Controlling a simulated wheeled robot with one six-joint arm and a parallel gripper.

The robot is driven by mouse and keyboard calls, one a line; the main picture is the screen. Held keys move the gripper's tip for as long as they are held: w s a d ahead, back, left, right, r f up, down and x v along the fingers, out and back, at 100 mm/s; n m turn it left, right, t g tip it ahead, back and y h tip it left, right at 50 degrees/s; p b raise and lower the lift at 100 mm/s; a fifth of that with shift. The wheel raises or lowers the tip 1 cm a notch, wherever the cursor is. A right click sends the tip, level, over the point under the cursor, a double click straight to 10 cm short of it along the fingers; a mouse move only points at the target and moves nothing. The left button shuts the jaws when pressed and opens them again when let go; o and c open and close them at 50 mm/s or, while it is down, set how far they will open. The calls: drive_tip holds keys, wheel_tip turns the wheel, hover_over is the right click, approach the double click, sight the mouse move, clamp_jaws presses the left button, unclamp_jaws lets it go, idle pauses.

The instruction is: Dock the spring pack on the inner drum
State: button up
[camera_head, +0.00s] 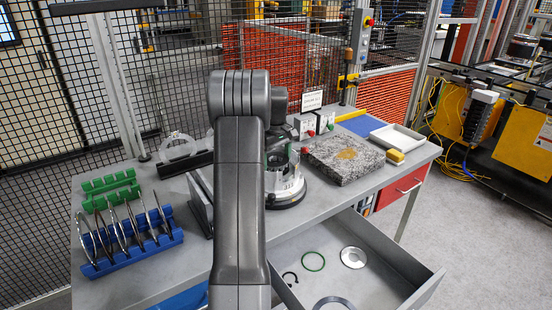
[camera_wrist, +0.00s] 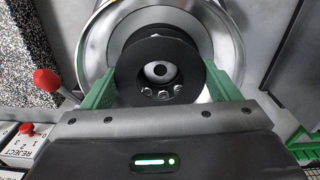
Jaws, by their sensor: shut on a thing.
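In the wrist view a dark round flanged part, which looks like the spring pack (camera_wrist: 131,66), sits between the green jaws of my gripper (camera_wrist: 163,76). My gripper is shut on it. A bolted hub shows through its centre opening. Directly behind it is a shiny round metal drum assembly (camera_wrist: 92,48). I cannot tell whether the pack touches it, and the inner drum's seat is hidden behind the pack. In the head view the drum assembly (camera_head: 286,190) stands on the bench, partly hidden by my arm.
Left on the bench are a blue rack (camera_head: 128,252) with several upright plates and a green rack (camera_head: 108,184). A granite slab (camera_head: 345,158) and a white tray (camera_head: 398,137) are at right. An open drawer (camera_head: 385,285) with rings and discs juts out in front.

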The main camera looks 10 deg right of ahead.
drive_tip(key=shift+f, duration=0.55)
drive_tip(key=o, duration=0.8)
drive_tip(key=shift+r, duration=0.1)
wheel_tip(320, 180, up, 11)
drive_tip(key=p, duration=0.7)
drive_tip(key=shift+p, duration=0.4)
